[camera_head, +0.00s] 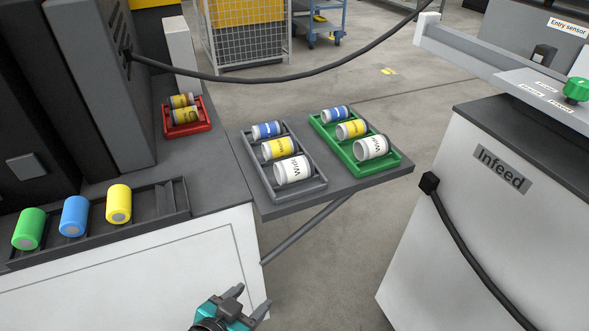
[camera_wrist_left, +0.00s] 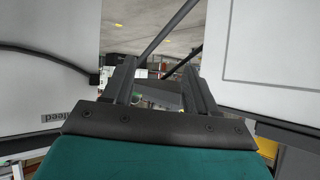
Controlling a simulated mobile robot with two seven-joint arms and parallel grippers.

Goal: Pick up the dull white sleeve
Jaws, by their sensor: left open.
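Two white sleeves with dark lettering lie on their sides on the shelf. One white sleeve (camera_head: 293,170) is at the near end of the grey tray (camera_head: 318,187). The other white sleeve (camera_head: 371,147) is at the near end of the green tray (camera_head: 358,168). I cannot tell for sure which is the dull one. My left gripper (camera_head: 250,301) is open and empty, low in front of the shelf and well apart from both sleeves. In the left wrist view my left gripper (camera_wrist_left: 158,80) shows its two fingers apart with nothing between them. My right gripper is not in view.
Blue and yellow sleeves share both trays. A red tray (camera_head: 188,130) with yellow sleeves stands behind. A dark rack (camera_head: 172,203) holds green, blue and yellow cylinders at left. The shelf (camera_head: 330,194) has a strut beneath. The Infeed cabinet (camera_head: 480,220) stands right, with a hanging cable.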

